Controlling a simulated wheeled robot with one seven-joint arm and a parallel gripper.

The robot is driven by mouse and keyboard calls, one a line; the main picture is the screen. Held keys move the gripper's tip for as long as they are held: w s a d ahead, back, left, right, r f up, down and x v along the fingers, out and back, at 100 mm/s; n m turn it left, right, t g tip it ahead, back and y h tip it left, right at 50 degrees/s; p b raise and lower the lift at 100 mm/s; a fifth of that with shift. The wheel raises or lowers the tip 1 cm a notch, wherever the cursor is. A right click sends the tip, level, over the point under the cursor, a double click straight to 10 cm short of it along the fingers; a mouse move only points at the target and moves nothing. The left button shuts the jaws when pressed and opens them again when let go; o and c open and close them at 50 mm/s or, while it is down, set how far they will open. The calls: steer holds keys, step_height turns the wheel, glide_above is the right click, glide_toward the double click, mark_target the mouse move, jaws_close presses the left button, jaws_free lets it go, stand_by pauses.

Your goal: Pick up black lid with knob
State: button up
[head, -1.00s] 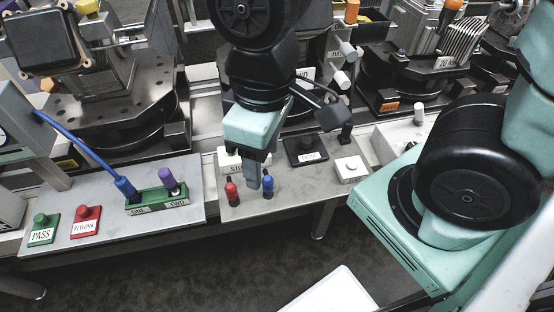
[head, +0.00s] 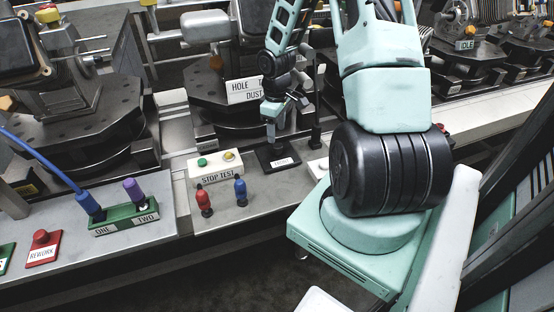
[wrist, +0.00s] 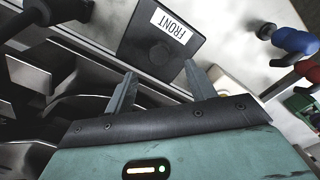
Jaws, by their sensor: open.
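The black lid with knob (head: 266,160) is a dark square plate with a white label. It lies on the grey bench, toward the back right of the red and blue pegs. In the wrist view the lid (wrist: 137,42) shows at the top with its round dark knob and a label reading FRONT. My gripper (head: 271,138) hangs just over the lid in the head view, fingers pointing down. In the wrist view my gripper (wrist: 160,72) is open and empty, its two fingers apart, with the knob showing beyond the gap between them. The fingers partly hide the knob in the head view.
A white STOP TEST box (head: 216,168) stands left of the lid, with a red peg (head: 204,203) and a blue peg (head: 240,192) in front. A dark post (head: 317,110) rises close on the right. A white block (head: 317,166) is partly hidden by my arm.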

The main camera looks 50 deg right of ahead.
mark_target(277, 145)
step_height(277, 145, down, 8)
steer(key=shift+s+r, duration=0.1)
steer(key=shift+r, duration=0.1)
jaws_close()
steer(key=shift+r, duration=0.1)
stand_by(0.3)
